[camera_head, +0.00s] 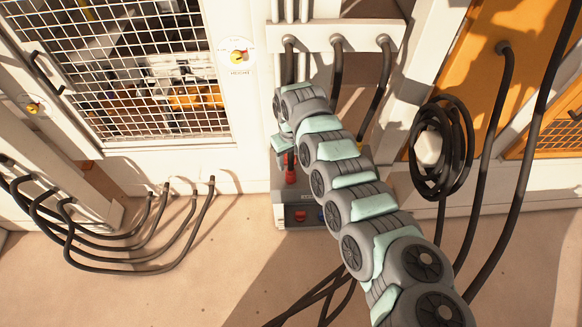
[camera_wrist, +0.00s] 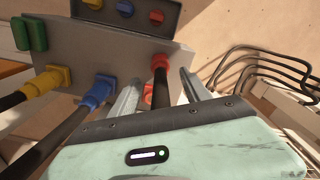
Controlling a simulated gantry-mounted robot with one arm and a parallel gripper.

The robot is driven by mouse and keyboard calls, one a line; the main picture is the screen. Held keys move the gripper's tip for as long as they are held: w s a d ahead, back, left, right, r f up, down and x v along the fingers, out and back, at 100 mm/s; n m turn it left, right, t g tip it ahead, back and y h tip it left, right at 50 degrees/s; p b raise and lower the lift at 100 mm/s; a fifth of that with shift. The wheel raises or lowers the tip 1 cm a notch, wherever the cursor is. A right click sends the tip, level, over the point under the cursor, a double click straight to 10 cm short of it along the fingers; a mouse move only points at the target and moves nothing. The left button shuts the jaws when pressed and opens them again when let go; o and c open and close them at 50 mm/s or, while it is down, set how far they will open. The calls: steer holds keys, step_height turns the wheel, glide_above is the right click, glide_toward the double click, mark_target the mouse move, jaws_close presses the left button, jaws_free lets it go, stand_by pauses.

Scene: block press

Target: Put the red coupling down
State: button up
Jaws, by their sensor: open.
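The red coupling (camera_wrist: 160,62) is on the end of a black hose in the wrist view. Its tip meets the top face of the grey block (camera_wrist: 115,50); I cannot tell how deep it is seated. My gripper (camera_wrist: 161,80) is open, with one finger on each side of the hose and a gap showing on both sides. A second small red part (camera_wrist: 148,94) shows beside the left finger. In the head view the red coupling (camera_head: 291,174) stands upright on the grey block (camera_head: 281,195), below my gripper, whose fingers are mostly hidden by my arm.
A yellow coupling (camera_wrist: 47,81), a blue coupling (camera_wrist: 99,91) and green blocks (camera_wrist: 29,35) sit to the left on the block. Black hoses hang from a white rail (camera_head: 330,37). Looped cables (camera_head: 120,262) lie at left; a coiled hose (camera_head: 441,145) hangs at right.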

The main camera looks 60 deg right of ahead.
mark_target(291, 169)
steer(key=shift+r, duration=1.7)
